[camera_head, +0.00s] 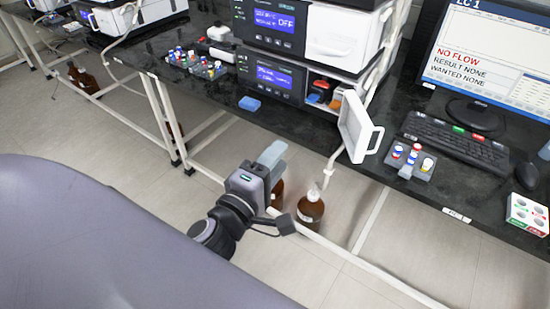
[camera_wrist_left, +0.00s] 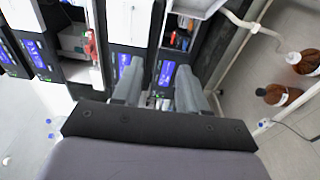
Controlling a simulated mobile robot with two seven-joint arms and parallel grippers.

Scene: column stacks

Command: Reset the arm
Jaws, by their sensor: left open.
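My left gripper (camera_head: 272,153) is in front of the bench in the head view, with its grey fingers pointing toward the bench edge. In the left wrist view the two fingers of my left gripper (camera_wrist_left: 158,88) stand apart with nothing between them. They point toward the instrument stack (camera_head: 300,85), which has blue displays and an open lower compartment. My right gripper is in neither view.
The compartment's white door (camera_head: 358,127) hangs open over the bench edge. Brown bottles (camera_head: 310,209) stand below, near the frame. A vial rack (camera_head: 412,165), keyboard (camera_head: 455,141) and monitor (camera_head: 490,60) are at right; another vial rack (camera_head: 200,67) is at left.

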